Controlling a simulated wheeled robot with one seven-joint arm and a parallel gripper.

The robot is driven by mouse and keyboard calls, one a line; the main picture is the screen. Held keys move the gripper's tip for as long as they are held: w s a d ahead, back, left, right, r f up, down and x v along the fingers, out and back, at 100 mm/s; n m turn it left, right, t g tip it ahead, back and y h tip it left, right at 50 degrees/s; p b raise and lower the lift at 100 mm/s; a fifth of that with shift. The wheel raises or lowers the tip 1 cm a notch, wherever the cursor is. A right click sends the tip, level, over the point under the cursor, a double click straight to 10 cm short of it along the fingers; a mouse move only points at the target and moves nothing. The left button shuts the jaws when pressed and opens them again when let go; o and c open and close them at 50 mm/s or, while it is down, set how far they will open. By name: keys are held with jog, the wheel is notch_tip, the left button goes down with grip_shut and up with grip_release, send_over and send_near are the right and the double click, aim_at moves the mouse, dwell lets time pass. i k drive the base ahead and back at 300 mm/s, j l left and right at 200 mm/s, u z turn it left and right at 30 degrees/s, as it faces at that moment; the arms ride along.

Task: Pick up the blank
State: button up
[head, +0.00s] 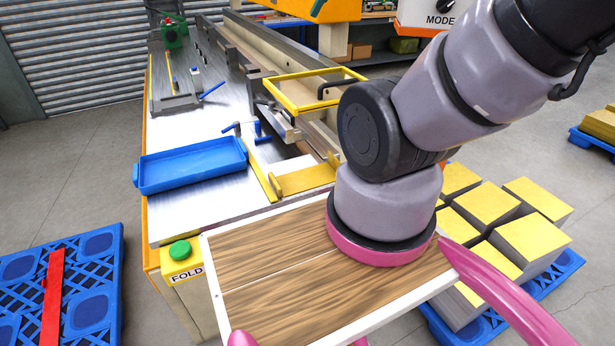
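My gripper is not in view; only the lower part of my arm shows, and it leaves the picture at the upper right. I cannot make out the blank for certain. A flat yellow piece (305,181) lies at the near right of the metal bench (195,215), beside a yellow strip (264,178). I cannot tell whether it is a blank or part of the bench fittings. My arm and base hide part of the bench's right side.
A blue tray (190,168), seemingly empty, sits on the bench. A green button (180,250) marked FOLD is at its near end. A yellow frame (313,90) stands farther back. Yellow-topped blocks (487,205) fill a pallet at right; a blue pallet (90,285) lies at left.

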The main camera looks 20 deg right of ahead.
aim_at(286, 186)
jog(key=k+z, duration=0.1)
jog(key=k, duration=0.55)
jog(key=z, duration=0.4)
jog(key=j+z, duration=0.1)
jog(key=z, duration=0.65)
jog(key=k+z, duration=0.1)
jog(key=z, duration=0.3)
jog(key=k+j+z, duration=0.1)
jog(key=k+j, duration=0.8)
jog(key=j, duration=0.1)
